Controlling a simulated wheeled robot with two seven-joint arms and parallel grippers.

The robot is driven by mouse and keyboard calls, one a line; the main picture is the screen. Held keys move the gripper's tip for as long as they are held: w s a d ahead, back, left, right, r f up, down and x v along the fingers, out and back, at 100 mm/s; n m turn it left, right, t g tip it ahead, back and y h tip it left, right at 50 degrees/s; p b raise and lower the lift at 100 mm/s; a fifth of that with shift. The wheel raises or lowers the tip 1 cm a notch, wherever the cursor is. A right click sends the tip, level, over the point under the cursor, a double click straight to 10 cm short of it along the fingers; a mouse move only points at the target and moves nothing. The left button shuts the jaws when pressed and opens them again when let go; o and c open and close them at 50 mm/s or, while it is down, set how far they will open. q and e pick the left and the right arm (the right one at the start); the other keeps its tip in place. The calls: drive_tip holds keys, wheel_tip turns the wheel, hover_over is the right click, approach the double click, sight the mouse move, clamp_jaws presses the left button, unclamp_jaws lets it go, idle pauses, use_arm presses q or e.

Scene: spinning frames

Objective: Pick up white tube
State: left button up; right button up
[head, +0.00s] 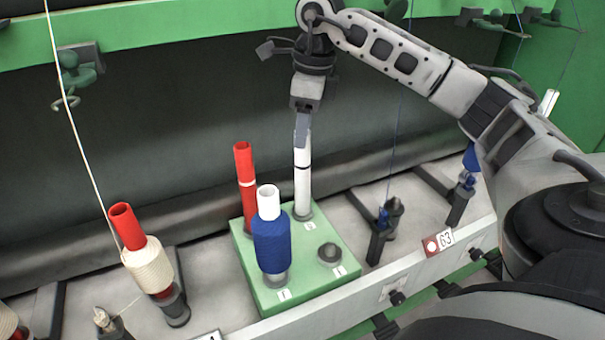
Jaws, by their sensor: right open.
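The white tube (302,178) stands upright on a peg at the back right of the green block (307,293). It has a dark band around its middle. My right gripper (302,132) points straight down at the top of this tube, and its finger overlaps the tube's upper end. I cannot tell from this view whether the finger touches it. The right gripper is open. A second white tube end (268,196) sticks out of the top of a blue yarn bobbin (271,244) at the front of the block. My left gripper is not in view.
A red tube (246,185) stands on the block left of the white tube. An empty peg (329,254) is at the block's right. A red tube with cream yarn (148,265) stands farther left, with thread rising from it. Spindle holders (384,230) line the rail.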

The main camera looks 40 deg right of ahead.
hover_over(302, 175)
drive_tip(key=w+d, duration=0.1)
wheel_tip(302, 175, down, 5)
drive_tip(key=shift+w+r, duration=0.15)
clamp_jaws()
drive_tip(key=shift+r, duration=0.1)
